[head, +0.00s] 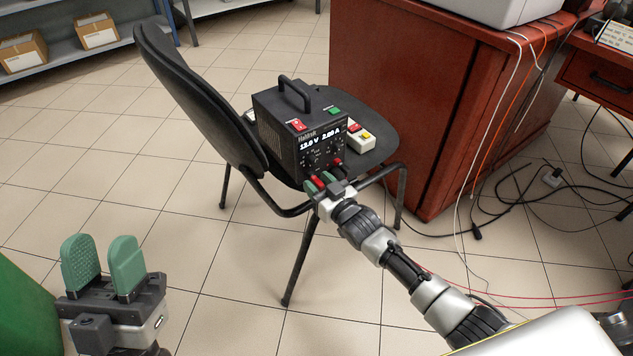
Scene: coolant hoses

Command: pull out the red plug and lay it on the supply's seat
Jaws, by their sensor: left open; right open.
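The black power supply (300,130) stands on the dark seat (378,122) of a chair. Another red piece (337,163) shows on the front panel just above. My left gripper (103,268) is open and empty at the lower left, far from the supply.
The chair's backrest (190,95) rises at the left. A red-brown cabinet (400,100) stands behind, with cables hanging and lying at right. Tiled floor is clear at left.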

